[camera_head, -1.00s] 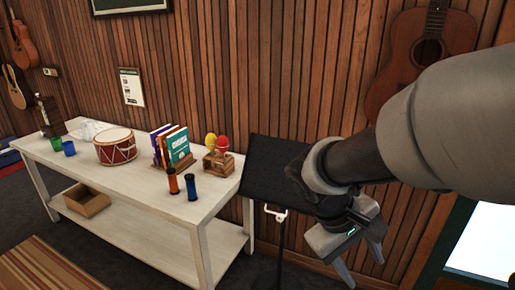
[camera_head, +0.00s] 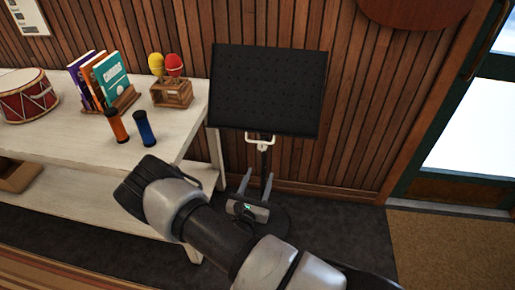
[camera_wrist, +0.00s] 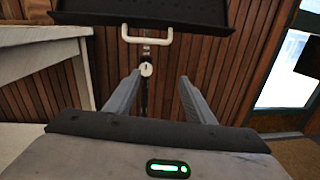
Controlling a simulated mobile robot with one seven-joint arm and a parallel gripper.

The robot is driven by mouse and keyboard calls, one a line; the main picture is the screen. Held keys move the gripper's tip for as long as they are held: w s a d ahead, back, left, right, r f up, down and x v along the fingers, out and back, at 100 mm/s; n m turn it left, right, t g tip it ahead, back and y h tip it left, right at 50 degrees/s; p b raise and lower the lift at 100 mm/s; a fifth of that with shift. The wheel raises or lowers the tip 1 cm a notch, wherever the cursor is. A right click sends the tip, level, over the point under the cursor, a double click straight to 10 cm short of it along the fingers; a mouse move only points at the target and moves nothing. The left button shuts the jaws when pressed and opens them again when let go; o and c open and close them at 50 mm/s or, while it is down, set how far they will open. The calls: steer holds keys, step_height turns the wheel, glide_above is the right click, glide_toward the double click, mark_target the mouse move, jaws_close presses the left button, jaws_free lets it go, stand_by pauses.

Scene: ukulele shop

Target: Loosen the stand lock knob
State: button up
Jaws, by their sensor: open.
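The black music stand (camera_head: 268,88) stands against the wood wall, with its perforated desk at the top. A white U-shaped handle (camera_head: 262,141) hangs below the desk, and it also shows in the wrist view (camera_wrist: 146,41). In the wrist view a small round pale knob (camera_wrist: 146,69) sits on the dark pole just under the handle. My gripper (camera_head: 257,176) is open and empty, pointing up toward the pole below the desk. In the wrist view the knob lies ahead, between the finger lines (camera_wrist: 160,77) but nearer the left finger. I see no contact.
A white table (camera_head: 175,110) stands left of the stand, bearing a drum (camera_head: 26,97), books (camera_head: 100,80), two shakers and maracas in a wooden box (camera_head: 171,93). Its edge is close to my arm. Floor to the right is clear, with a mat (camera_head: 450,245) by the door.

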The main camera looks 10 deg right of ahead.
step_height(320, 180, down, 3)
steer(key=a+n+y, duration=0.2)
steer(key=b, duration=0.3)
glide_toward(262, 148)
steer(key=shift+t, duration=0.3)
steer(key=x, duration=0.8)
steer(key=shift+w+d+f, duration=0.2)
steer(key=shift+w, duration=0.2)
steer(key=c, duration=1)
